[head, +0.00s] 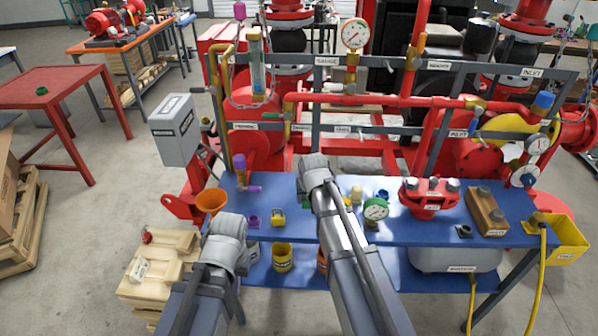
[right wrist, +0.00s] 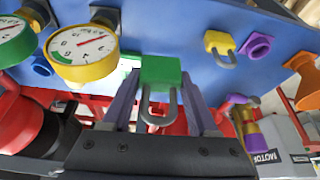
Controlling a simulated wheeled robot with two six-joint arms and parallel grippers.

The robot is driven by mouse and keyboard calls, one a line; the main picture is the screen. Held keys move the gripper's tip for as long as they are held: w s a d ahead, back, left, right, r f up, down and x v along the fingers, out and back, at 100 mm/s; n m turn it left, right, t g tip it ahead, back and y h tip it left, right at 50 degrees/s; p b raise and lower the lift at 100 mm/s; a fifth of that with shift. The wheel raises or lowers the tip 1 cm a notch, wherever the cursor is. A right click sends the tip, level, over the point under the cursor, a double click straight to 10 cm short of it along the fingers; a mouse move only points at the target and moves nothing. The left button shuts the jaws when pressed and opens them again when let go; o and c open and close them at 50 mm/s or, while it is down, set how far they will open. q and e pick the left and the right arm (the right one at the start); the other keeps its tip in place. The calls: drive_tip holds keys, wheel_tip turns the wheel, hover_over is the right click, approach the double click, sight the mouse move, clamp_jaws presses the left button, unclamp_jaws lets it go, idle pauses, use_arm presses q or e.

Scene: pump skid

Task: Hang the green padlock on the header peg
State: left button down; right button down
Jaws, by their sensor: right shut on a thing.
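The green padlock (right wrist: 160,72) is between the two fingers of my right gripper (right wrist: 158,95) in the right wrist view. The gripper is shut on it, with the grey shackle on the near side of the body. In the head view my right arm reaches over the blue bench; its wrist hides the jaws and the padlock. My left gripper (head: 228,226) is in front of the bench's left part, with its fingers hidden by the wrist. A header label (head: 437,65) sits on the upper grey rail, right of the middle. I cannot make out its peg.
The blue bench (head: 400,232) holds a yellow padlock (head: 278,216), an orange funnel (head: 211,201), a green-rimmed gauge (head: 375,209) and a red flanged part (head: 430,197). Red pipes (head: 380,101) and grey rails stand behind it. A grey box (head: 174,130) stands at left.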

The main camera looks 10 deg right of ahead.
drive_tip(key=shift+f+b, duration=4.7)
drive_tip(key=shift+f, duration=0.1)
drive_tip(key=shift+f, duration=0.2)
drive_tip(key=shift+c, duration=0.8)
unclamp_jaws()
drive_tip(key=shift+r, duration=0.15)
